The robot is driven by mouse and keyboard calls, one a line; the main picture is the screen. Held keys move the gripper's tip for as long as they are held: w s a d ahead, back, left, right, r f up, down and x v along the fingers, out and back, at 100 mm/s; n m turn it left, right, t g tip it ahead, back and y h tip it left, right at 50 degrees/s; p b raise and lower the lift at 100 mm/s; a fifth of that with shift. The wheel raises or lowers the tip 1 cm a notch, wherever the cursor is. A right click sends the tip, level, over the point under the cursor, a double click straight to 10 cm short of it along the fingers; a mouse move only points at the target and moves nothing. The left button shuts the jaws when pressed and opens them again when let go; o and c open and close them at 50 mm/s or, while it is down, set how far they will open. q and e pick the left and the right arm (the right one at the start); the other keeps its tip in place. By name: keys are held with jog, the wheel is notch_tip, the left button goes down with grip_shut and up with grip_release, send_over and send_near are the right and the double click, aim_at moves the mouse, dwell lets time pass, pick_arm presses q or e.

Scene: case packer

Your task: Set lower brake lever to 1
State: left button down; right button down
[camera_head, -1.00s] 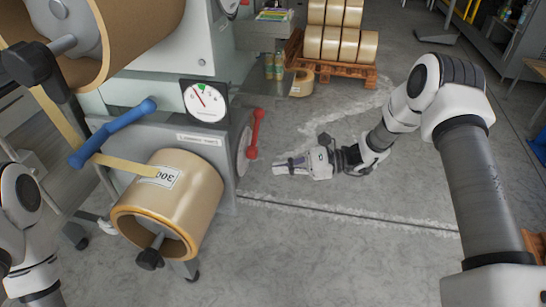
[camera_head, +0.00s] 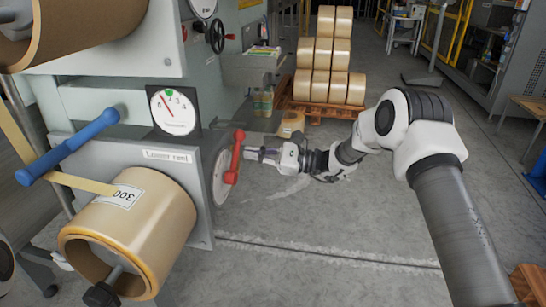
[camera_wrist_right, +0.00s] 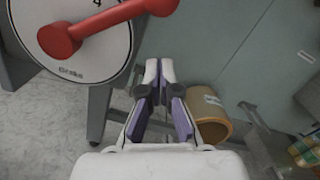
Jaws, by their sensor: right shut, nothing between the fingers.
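The red brake lever (camera_head: 235,157) is on a round white dial (camera_head: 221,178) on the side of the grey lower reel housing. In the right wrist view the lever (camera_wrist_right: 108,22) crosses the dial (camera_wrist_right: 75,60), which reads "Brake". My right gripper (camera_head: 250,154) is shut and empty, just right of the lever in the head view. In the right wrist view its fingertips (camera_wrist_right: 158,68) are together below the lever's knob, and they look apart from it.
A gauge (camera_head: 174,112) is on the front, above the "Lower reel" label. A blue bar (camera_head: 68,147) and a tan reel (camera_head: 130,230) stand left of the lever. A pallet of rolls (camera_head: 325,108) is behind.

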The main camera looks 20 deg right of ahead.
aim_at(235, 155)
jog(key=r, duration=0.2)
jog(key=s+a+r, duration=0.1)
jog(key=shift+r, duration=0.1)
jog(key=shift+w, duration=0.1)
jog(key=shift+d, duration=0.1)
